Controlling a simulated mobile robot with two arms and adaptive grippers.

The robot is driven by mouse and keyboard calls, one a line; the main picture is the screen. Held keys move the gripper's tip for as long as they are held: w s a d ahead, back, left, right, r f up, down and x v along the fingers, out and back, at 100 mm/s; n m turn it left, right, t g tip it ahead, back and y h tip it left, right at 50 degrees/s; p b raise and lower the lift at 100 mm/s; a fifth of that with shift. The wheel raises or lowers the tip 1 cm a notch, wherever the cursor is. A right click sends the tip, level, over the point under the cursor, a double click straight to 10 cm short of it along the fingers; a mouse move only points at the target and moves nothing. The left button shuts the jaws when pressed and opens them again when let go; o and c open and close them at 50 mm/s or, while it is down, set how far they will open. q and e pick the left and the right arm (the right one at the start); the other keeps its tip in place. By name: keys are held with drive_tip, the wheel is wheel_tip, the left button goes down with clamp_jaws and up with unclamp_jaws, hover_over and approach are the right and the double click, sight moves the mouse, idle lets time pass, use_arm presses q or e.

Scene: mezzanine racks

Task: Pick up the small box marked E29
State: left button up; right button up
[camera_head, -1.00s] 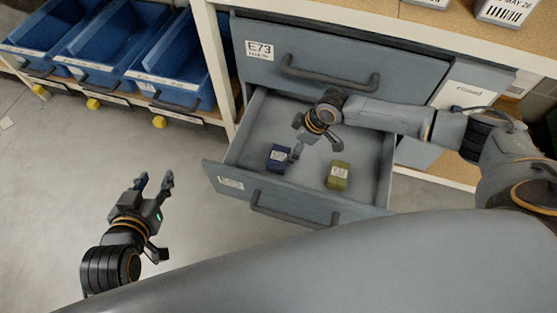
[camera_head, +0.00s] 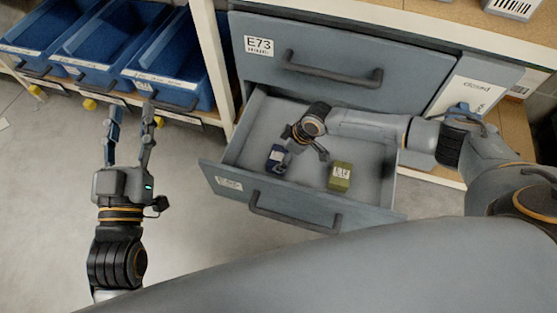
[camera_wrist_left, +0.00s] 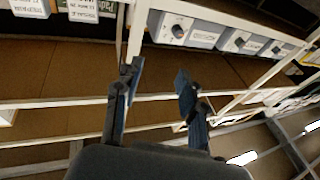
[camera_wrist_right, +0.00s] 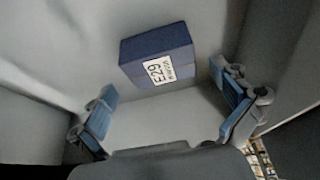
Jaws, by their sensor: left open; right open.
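The small dark blue box marked E29 (camera_wrist_right: 158,55) lies on the floor of the open drawer. In the right wrist view it sits beyond and between my open right gripper's fingertips (camera_wrist_right: 168,98), apart from them. My left gripper (camera_head: 130,120) is open and empty over the grey floor, left of the drawer.
The open drawer (camera_head: 320,208) has low walls around both boxes. An olive green box (camera_head: 340,176) stands to the right in it. A shut drawer labelled E73 (camera_head: 310,60) is above. Blue bins (camera_head: 165,80) fill a rack at the upper left.

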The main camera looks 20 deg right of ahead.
sight(279, 157)
drive_tip(key=b+x, duration=0.1)
drive_tip(key=x, duration=0.2)
drive_tip(key=shift+a+f, duration=0.1)
drive_tip(key=shift+f+b, duration=0.15)
drive_tip(key=shift+b, duration=0.15)
use_arm(q)
drive_tip(key=s+r+t+h, duration=0.1)
drive_tip(key=s+r+t, duration=0.2)
drive_tip(key=r+t, duration=0.2)
wheel_tip(279, 157, up, 2)
drive_tip(key=shift+s+r+h, duration=0.15)
drive_tip(key=shift+s+h, duration=0.2)
drive_tip(key=shift+h, duration=0.05)
use_arm(e)
drive_tip(key=c, duration=1.1)
